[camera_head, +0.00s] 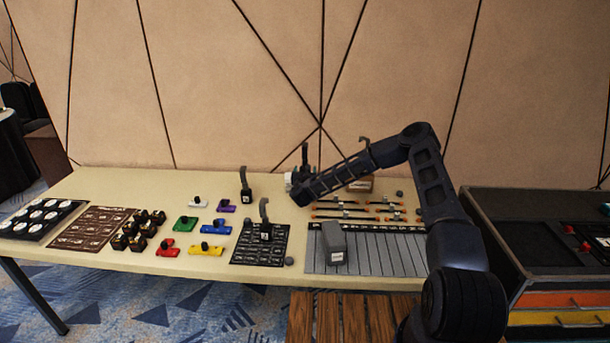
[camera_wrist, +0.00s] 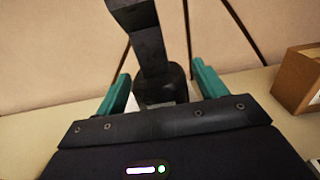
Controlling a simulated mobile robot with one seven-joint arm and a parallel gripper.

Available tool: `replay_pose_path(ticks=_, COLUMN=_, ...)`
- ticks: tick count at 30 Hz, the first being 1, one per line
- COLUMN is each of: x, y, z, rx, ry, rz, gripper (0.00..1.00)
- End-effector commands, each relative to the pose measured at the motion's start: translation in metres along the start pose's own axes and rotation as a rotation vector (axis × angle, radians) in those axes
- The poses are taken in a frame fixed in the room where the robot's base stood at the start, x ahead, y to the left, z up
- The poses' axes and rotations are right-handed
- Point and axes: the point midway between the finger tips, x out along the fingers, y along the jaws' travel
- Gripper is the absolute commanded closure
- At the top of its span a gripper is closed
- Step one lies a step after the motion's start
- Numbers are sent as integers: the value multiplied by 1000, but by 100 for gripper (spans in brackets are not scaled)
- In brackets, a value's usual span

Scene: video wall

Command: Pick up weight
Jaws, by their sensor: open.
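Several dark items with upright curved handles stand on the table. One dark handled item (camera_wrist: 150,45), which looks like a weight, rises between the two teal fingers of my gripper (camera_wrist: 162,85) in the wrist view. My gripper is open around its lower part. I cannot tell whether the fingers touch it. In the head view its handle (camera_head: 305,154) shows just beyond the end of my arm, and my gripper (camera_head: 298,180) is mostly hidden there. Two similar handled items stand to the left, one at the back (camera_head: 245,186) and one on a black mat (camera_head: 265,219).
A brown box (camera_wrist: 298,80) stands close to the right of my gripper. The beige table (camera_head: 120,257) also holds a grey block (camera_head: 334,244), a striped grey board (camera_head: 393,254), coloured pieces and slim rods. The wall is close behind. A dark cabinet (camera_head: 535,220) stands at the right.

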Motion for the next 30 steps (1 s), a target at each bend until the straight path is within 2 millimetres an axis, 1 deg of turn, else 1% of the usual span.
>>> replay_pose_path(ticks=1, x=5, y=0, z=0, rx=0, ry=0, rz=-1, gripper=29)
replay_pose_path(ticks=4, x=12, y=-1, z=0, rx=0, ry=0, rz=-1, gripper=29)
replay_pose_path(ticks=11, x=14, y=-1, z=-1, rx=0, ry=1, rz=0, gripper=29)
replay_pose_path(ticks=12, x=13, y=-1, z=0, rx=0, ry=1, rz=0, gripper=31)
replay_pose_path(ticks=17, x=13, y=-1, z=0, rx=0, ry=0, rz=0, gripper=62)
replay_pose_path(ticks=18, x=13, y=-1, z=0, rx=0, ry=0, rz=0, gripper=70)
replay_pose_path(ticks=20, x=13, y=-1, z=0, rx=0, ry=0, rz=0, gripper=82)
replay_pose_path(ticks=21, x=13, y=-1, z=0, rx=0, ry=0, rz=0, gripper=90)
replay_pose_path(ticks=23, x=13, y=-1, z=0, rx=-1, ry=0, rz=0, gripper=100)
replay_pose_path(ticks=30, x=14, y=-1, z=1, rx=0, ry=-2, rz=-1, gripper=100)
